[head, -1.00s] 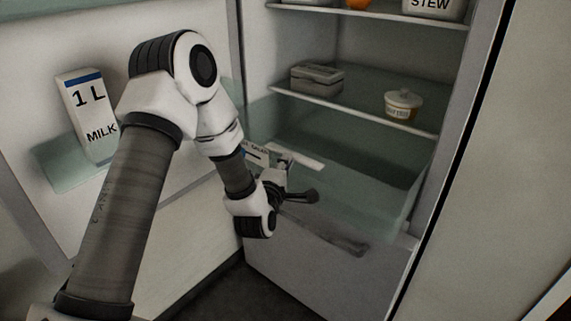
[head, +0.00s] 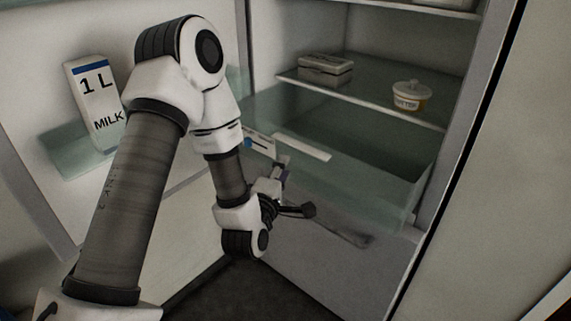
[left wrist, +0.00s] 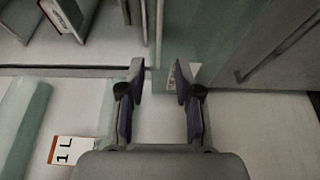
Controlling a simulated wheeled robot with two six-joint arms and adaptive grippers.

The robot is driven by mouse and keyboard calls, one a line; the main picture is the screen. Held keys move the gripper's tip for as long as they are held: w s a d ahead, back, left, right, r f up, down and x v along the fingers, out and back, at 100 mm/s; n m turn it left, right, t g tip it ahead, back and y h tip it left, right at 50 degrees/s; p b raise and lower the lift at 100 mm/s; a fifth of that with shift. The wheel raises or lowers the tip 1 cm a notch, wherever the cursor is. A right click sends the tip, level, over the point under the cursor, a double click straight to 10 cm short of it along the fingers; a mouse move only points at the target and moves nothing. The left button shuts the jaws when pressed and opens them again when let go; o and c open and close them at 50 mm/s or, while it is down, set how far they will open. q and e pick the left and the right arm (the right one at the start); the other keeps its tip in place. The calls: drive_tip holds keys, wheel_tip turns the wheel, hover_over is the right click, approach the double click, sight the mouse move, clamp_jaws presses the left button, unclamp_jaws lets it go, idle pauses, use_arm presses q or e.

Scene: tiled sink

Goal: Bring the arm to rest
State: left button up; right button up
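My left arm reaches in from the left in the head view. My left gripper (head: 292,188) is in front of the fridge drawer, near its front wall. In the left wrist view the fingers of my left gripper (left wrist: 158,75) are apart with nothing between them. Whether the fingertips touch the drawer front is not clear from the head view. My right gripper is in no view.
The fridge is open. A milk carton (head: 92,100) stands on the door shelf at left. A box (head: 325,68) and a small tub (head: 410,96) stand on the inner shelf (head: 365,103). The glassy drawer (head: 385,175) holds a package (head: 258,140).

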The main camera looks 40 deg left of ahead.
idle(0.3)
use_arm(q)
drive_tip(key=s+d+f+m+g+h, duration=0.1)
drive_tip(key=s+d+f+m+g, duration=0.2)
drive_tip(key=f, duration=0.5)
drive_tip(key=s+d+f+m+g+h, duration=0.2)
drive_tip(key=s+d+f, duration=0.15)
drive_tip(key=f, duration=0.45)
drive_tip(key=s+d+f+m+g+h, duration=0.1)
drive_tip(key=s+d+f+m+g, duration=0.2)
drive_tip(key=f, duration=0.6)
drive_tip(key=s+d+f+m+g+h, duration=0.1)
drive_tip(key=s+f+m+g, duration=0.35)
drive_tip(key=s+f, duration=0.4)
drive_tip(key=s+d+m+g, duration=0.1)
drive_tip(key=s+m+g, duration=0.4)
drive_tip(key=s+m, duration=0.4)
wheel_tip(320, 180, up, 13)
drive_tip(key=p, duration=1.3)
drive_tip(key=shift+s+d+h, duration=0.15)
drive_tip(key=shift+s+h, duration=0.15)
drive_tip(key=shift+s, duration=0.15)
